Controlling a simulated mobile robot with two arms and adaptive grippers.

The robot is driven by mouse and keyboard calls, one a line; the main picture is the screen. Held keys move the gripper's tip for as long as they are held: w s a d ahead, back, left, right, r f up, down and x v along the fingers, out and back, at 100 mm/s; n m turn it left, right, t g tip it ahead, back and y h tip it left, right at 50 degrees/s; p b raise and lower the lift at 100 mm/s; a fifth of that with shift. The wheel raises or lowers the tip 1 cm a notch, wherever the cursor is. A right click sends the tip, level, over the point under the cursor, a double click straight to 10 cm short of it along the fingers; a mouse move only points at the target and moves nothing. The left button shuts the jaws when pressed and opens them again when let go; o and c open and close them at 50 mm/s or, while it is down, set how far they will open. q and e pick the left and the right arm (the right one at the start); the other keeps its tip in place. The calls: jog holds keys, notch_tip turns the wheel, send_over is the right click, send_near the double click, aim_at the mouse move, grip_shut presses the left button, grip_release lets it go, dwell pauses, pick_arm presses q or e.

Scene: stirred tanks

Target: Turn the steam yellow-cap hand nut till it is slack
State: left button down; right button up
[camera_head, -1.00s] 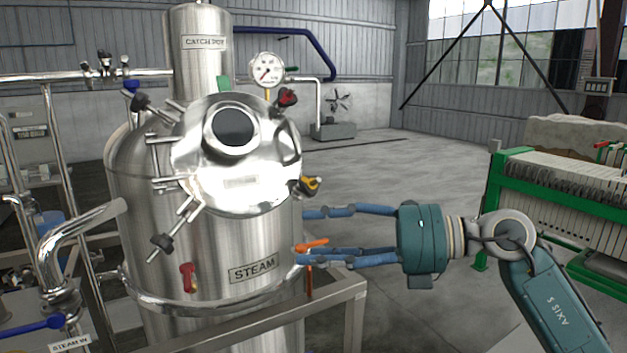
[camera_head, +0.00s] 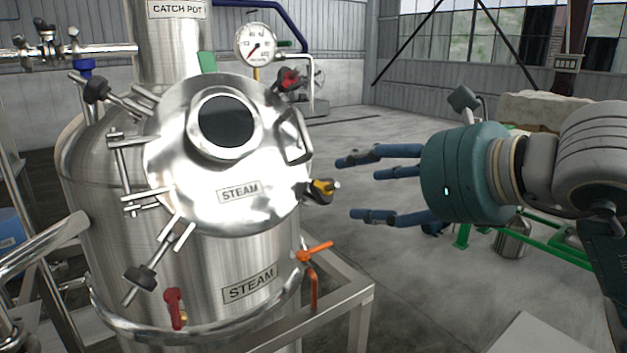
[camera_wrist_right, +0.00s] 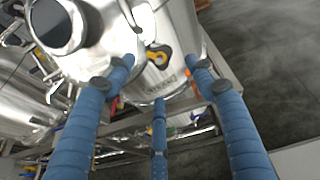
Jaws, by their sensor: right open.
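The yellow-cap hand nut (camera_head: 322,188) is black with a yellow cap and sits at the right edge of the round steel lid marked STEAM (camera_head: 239,192). My right gripper (camera_head: 357,188) is open, its blue fingers pointing left at the nut, with a gap between them and it. In the right wrist view the nut (camera_wrist_right: 158,55) lies between the spread fingers (camera_wrist_right: 160,85), ahead of them and touching none that I can see. The steam tank (camera_head: 215,270) carries the lid. My left gripper is not in view.
A red-capped nut (camera_head: 289,79) and a lid handle (camera_head: 294,137) are above the yellow-cap nut. An orange-handled valve (camera_head: 316,251) and a steel frame rail (camera_head: 340,296) are below. More black nuts (camera_head: 139,278) ring the lid.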

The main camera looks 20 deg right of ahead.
aim_at(339, 186)
jog(key=shift+p+x, duration=0.75)
jog(key=shift+x, duration=0.45)
jog(key=p+x, duration=0.1)
jog(key=x, duration=0.2)
jog(key=shift+w+a+f, duration=0.1)
jog(key=shift+a, duration=0.05)
jog(key=p+x, duration=0.1)
jog(key=x, duration=0.2)
jog(key=shift+w+f, duration=0.25)
jog(key=shift+w, duration=0.05)
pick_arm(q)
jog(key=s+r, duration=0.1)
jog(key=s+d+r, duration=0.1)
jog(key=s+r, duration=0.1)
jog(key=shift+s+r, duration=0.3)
pick_arm(e)
jog(key=c, duration=1.1)
